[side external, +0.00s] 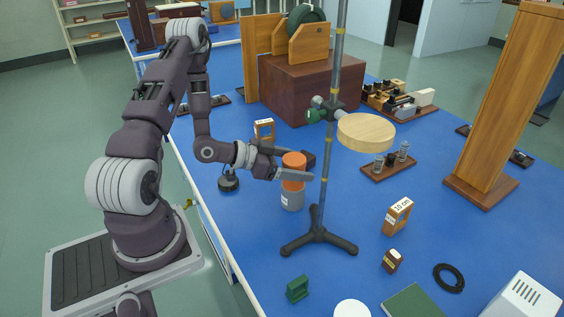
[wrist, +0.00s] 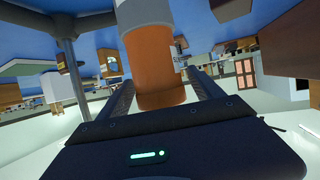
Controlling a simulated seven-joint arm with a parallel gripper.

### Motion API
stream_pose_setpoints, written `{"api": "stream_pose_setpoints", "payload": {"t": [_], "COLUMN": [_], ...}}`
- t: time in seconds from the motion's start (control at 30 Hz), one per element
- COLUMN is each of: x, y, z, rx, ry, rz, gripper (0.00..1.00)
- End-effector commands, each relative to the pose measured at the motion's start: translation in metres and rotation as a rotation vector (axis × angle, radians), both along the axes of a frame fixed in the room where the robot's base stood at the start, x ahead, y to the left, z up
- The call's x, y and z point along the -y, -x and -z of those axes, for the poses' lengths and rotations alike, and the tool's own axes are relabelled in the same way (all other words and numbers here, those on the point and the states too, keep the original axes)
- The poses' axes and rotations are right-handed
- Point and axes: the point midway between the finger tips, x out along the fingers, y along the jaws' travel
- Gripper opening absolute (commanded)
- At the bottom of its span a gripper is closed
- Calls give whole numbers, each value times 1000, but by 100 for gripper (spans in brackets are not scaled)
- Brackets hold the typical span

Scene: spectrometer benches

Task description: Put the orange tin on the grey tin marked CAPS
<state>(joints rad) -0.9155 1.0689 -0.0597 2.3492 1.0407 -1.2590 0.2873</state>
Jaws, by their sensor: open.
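The orange tin (side external: 293,162) sits upright on top of the grey tin (side external: 292,199), which stands on the blue bench and bears a white label too small to read. My gripper (side external: 311,168) is level with the orange tin, with its open jaws on either side of it. In the wrist view, the orange tin (wrist: 158,65) lies between the two fingers, with the grey tin (wrist: 142,12) against its far end at the top of the picture. I cannot tell whether either finger touches the orange tin.
A tripod stand (side external: 319,239) with a tall rod is close on the right of the tins. Its clamp holds a round wooden disc (side external: 366,132). A dark round weight (side external: 228,182) and a small wooden frame (side external: 264,129) are nearby. The bench's front left edge runs below my arm.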

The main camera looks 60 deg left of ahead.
Motion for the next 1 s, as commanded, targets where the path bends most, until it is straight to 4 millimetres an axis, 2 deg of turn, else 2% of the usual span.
{"api": "stream_pose_setpoints", "payload": {"t": [0.2, 0.43, 0.57, 0.83, 0.93, 1.0], "x": [-14, -22, -23, -24, -32, -44], "y": [48, 83, 89, 87, 76, 65], "z": [-21, -35, -38, -38, -35, -41], "rx": [-1, -2, 0, -13, -116, -223], "ry": [-1, -2, 0, -18, -157, -301], "rz": [-6, -1, 0, 5, 18, -3], "gripper": [76, 76, 76, 76, 76, 76]}}
